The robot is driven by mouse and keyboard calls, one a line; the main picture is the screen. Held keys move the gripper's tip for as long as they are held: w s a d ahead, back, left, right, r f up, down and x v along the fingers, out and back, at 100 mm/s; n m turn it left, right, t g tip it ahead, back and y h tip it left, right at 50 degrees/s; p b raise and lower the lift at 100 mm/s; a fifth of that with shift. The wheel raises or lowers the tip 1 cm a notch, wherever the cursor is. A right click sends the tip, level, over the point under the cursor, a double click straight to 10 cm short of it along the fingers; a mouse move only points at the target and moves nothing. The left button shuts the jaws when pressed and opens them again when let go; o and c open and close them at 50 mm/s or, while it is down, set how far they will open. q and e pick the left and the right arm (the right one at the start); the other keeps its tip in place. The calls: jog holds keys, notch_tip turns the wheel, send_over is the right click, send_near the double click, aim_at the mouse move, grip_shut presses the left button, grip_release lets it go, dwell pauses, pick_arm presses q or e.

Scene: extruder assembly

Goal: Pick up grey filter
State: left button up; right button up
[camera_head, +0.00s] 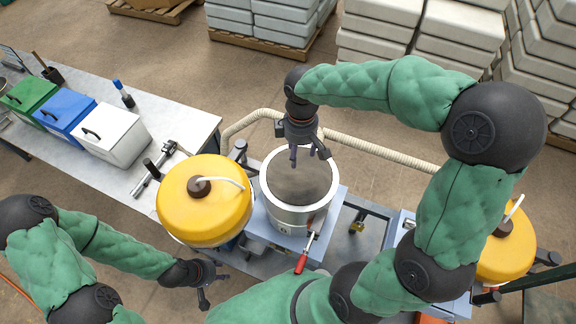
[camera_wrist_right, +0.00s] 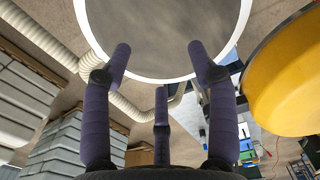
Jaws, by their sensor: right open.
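The grey filter (camera_head: 300,178) is a flat, round grey surface inside the rim of a metal cylinder (camera_head: 293,218) in the middle of the head view. It also shows in the right wrist view as a grey disc (camera_wrist_right: 165,35) with a pale rim around it. My right gripper (camera_head: 309,154) is open and empty, pointing down over the far part of the cylinder's opening. In the right wrist view its three fingers (camera_wrist_right: 160,68) are spread with nothing between them. My left gripper (camera_head: 213,288) is low at the left, fingers apart and empty, away from the filter.
A yellow-lidded drum (camera_head: 205,205) stands close left of the cylinder; another yellow lid (camera_head: 508,245) is at the right. A red-handled lever (camera_head: 302,262) is on the cylinder's near side. A beige hose (camera_head: 375,146) runs behind. Green, blue and white bins (camera_head: 118,138) stand on the left table.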

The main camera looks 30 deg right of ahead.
aim_at(299, 176)
jog(key=f, duration=0.1)
jog(key=s+f, duration=0.1)
jog(key=f, duration=0.1)
jog(key=shift+s+f, duration=0.1)
jog(key=shift+s, duration=0.25)
jog(key=shift+w+f, duration=0.35)
jog(key=shift+f, duration=0.5)
jog(key=shift+w+f, duration=0.1)
jog(key=shift+f, duration=0.1)
jog(key=f, duration=0.4)
jog(key=shift+s+a, duration=0.15)
jog(key=shift+s, duration=0.2)
jog(key=shift+w+f, duration=0.15)
jog(key=shift+f, duration=0.35)
grip_shut()
